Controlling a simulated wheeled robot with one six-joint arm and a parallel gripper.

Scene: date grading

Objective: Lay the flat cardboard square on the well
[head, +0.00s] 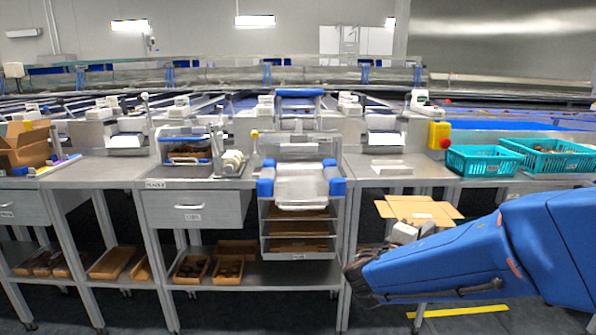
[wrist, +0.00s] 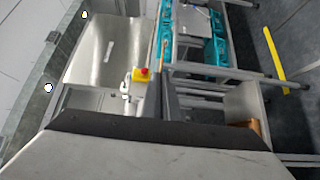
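My gripper (head: 360,280) is at the lower middle right of the head view, low in front of the benches. In the wrist view its two fingers (wrist: 165,95) look close together, with a thin brown strip between them. I cannot tell whether that strip is cardboard gripped edge-on. Tan cardboard with spread flaps (head: 420,209) lies low behind my arm, apart from the gripper; it looks like an open carton. No separate flat square is clear. The well is not certain; a steel bay with blue corner blocks (head: 265,187) stands at the centre.
Teal crates (head: 478,160) stand on the right bench near a yellow box with a red button (head: 440,135). A small pale plate (head: 391,168) lies on the bench between bay and crates. A carton (head: 24,150) stands far left. Table legs flank my gripper.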

